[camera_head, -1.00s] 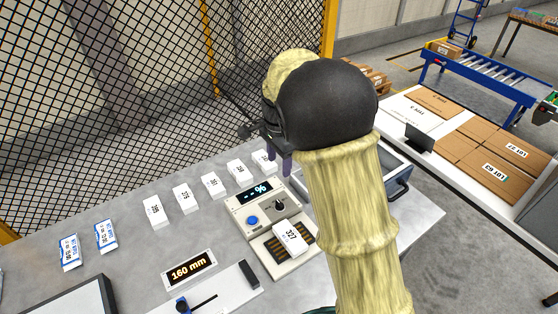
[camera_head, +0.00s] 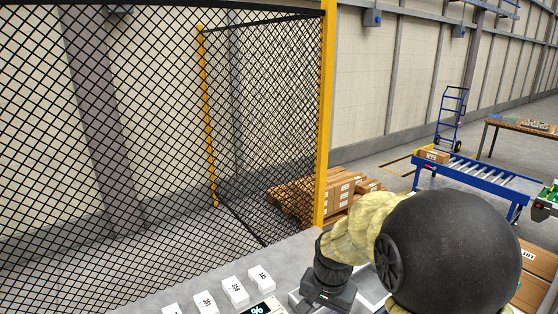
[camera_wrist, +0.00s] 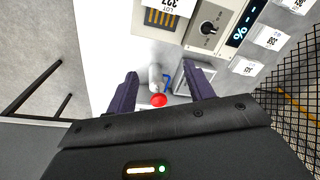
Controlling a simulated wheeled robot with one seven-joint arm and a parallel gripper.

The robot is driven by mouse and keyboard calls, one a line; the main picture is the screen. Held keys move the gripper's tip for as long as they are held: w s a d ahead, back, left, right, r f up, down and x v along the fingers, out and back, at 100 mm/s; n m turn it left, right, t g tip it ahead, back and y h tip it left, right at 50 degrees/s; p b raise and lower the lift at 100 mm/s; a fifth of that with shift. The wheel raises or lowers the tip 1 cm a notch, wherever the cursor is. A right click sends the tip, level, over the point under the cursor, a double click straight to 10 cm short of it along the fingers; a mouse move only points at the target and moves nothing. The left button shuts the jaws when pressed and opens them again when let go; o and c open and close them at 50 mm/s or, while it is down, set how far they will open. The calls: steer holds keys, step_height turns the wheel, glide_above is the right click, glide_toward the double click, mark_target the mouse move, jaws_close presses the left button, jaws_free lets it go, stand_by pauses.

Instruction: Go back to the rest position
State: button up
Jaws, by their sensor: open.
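My gripper (camera_wrist: 160,92) is open in the wrist view, with its two dark purple fingers apart and nothing held between them. Beyond the fingertips lie a small red round thing (camera_wrist: 159,100), a blue hooked piece (camera_wrist: 168,80) and a pale cylinder (camera_wrist: 154,76). They appear to lie below the gripper rather than in it. In the head view my gripper's dark housing shows at the bottom, over the bench; its fingers cannot be made out there.
A device with a knob (camera_wrist: 208,28) and a percent display (camera_wrist: 237,35) is on the bench. White numbered boxes (camera_head: 235,291) stand in a row. A black mesh fence (camera_head: 110,150) with a yellow post (camera_head: 325,120) rises behind. A blue roller conveyor (camera_head: 478,176) is at right.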

steer(key=s+d+f+n, duration=0.1)
steer(key=s+d+n, duration=0.1)
steer(key=s, duration=0.3)
steer(key=s+d+n+t, duration=0.1)
steer(key=s+d+n, duration=0.2)
steer(key=s, duration=0.2)
steer(key=shift+s+f+n, duration=0.2)
steer(key=shift+f+n, duration=0.1)
steer(key=shift+f, duration=0.05)
